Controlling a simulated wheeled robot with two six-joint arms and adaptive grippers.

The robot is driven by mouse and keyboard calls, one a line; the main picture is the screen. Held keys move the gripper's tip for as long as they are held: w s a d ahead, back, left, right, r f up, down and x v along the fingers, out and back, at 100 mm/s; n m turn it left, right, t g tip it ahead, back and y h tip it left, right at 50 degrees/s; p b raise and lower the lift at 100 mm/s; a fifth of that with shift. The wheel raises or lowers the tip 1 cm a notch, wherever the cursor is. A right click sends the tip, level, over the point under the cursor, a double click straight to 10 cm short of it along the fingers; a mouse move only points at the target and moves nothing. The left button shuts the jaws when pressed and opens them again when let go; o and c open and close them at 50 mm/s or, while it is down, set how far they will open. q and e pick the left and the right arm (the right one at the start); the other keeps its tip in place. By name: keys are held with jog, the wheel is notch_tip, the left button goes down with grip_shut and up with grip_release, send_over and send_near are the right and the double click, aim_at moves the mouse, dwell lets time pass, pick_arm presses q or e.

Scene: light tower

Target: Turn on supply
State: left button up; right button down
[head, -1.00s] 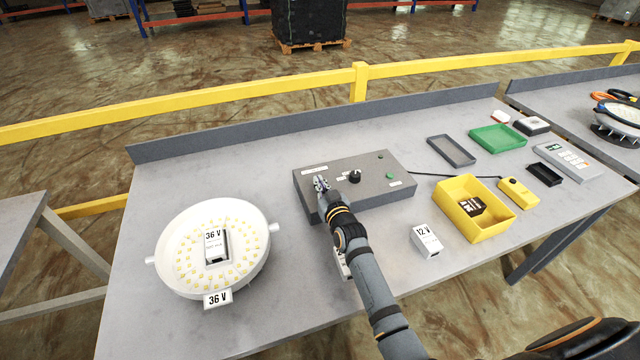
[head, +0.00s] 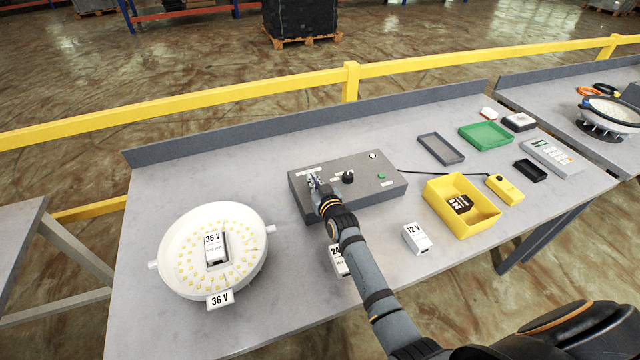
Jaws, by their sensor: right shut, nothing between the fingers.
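The grey supply box (head: 378,196) stands on the workbench, with a black knob (head: 348,177), a green button (head: 382,175) and small white labels on top. A small indicator (head: 373,155) at its back edge looks bright white. My right gripper (head: 313,183) is shut and empty at the left part of the box top, by a label. It hides what is under its fingertips, so I cannot tell whether it touches a switch. My left gripper is not in view.
A round white lamp (head: 172,254) with a 36 V block (head: 215,252) sits left. A 12 V block (head: 416,238) and a yellow bin (head: 488,224) stand right. My arm partly covers another block (head: 338,262). A cable runs from the box to a yellow device (head: 505,190).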

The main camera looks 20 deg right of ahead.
notch_tip(320, 180, up, 3)
jog(key=shift+f+p, duration=0.1)
jog(key=shift+p, duration=0.35)
jog(key=shift+s+b, duration=0.55)
jog(key=shift+s, duration=0.7)
pick_arm(q)
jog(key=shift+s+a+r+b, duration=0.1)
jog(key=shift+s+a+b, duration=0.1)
jog(key=shift+b, duration=0.3)
pick_arm(e)
jog(key=s+r, duration=0.3)
jog(key=s, duration=0.4)
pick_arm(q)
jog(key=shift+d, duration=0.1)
pick_arm(e)
jog(key=shift+w+d, duration=0.1)
jog(key=shift+d, duration=0.05)
